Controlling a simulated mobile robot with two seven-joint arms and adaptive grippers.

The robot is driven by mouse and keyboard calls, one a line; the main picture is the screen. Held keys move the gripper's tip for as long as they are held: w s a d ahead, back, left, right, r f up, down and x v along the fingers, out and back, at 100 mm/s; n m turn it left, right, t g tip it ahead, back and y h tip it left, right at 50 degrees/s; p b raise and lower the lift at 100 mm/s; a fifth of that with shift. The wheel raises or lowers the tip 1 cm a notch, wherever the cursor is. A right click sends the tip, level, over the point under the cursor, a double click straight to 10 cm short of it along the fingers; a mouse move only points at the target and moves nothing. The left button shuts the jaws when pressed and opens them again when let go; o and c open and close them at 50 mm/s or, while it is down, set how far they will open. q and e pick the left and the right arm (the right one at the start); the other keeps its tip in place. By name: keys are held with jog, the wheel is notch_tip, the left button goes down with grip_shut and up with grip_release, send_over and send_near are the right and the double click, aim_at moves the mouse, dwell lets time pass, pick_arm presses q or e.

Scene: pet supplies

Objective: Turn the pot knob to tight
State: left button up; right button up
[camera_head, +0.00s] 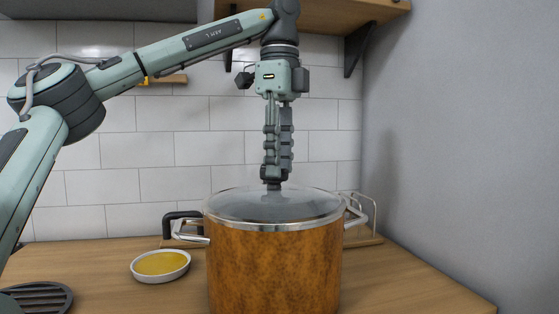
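A large pot (274,272) with a rusty orange-brown body and metal side handles stands on the wooden counter. Its clear lid (235,205) with a metal rim sits on top. The small dark pot knob (273,186) rises from the lid's middle, mostly covered by my fingertips. My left gripper (273,177) points straight down over the lid, its fingers close together with their tips at the knob. It looks shut on the knob. No marking for tight or loose is readable. My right gripper is not in view.
A white dish (160,266) with yellow contents stands left of the pot. A dark slatted round object (38,298) lies at the lower left. A wire rack (364,207) is behind the pot. A shelf (325,14) hangs above; a grey wall is at right.

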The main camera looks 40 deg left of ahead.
pick_arm(q)
jog(key=shift+f, duration=0.25)
grip_shut()
